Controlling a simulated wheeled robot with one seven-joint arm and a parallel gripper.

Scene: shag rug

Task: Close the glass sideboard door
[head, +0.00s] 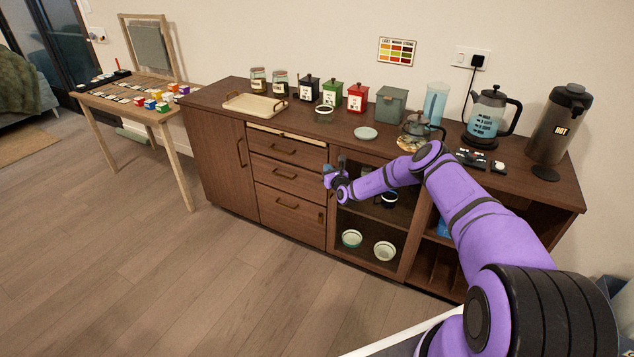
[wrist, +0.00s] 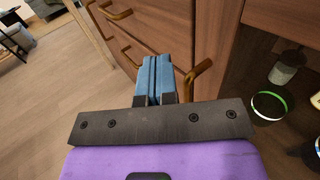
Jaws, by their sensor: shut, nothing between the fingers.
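The glass sideboard door (head: 405,242) is a brown wooden frame around a clear pane in the middle of the sideboard. Bowls and a dark mug show behind it. It looks nearly in line with the front; I cannot tell whether a small gap remains. My gripper (head: 327,176) is at the upper left part of this door, beside the drawers. In the wrist view my gripper (wrist: 155,62) has its blue fingers pressed together, empty. A bronze handle (wrist: 200,75) on the door's frame is just right of the fingers; contact is unclear. My forearm hides part of the door.
The sideboard top (head: 210,97) holds a tray (head: 255,106), canisters, a glass teapot (head: 412,134), a kettle (head: 487,116) and a tall flask (head: 558,125). Drawers (head: 285,178) are left of the door. Open shelves are on its right. The floor in front is clear.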

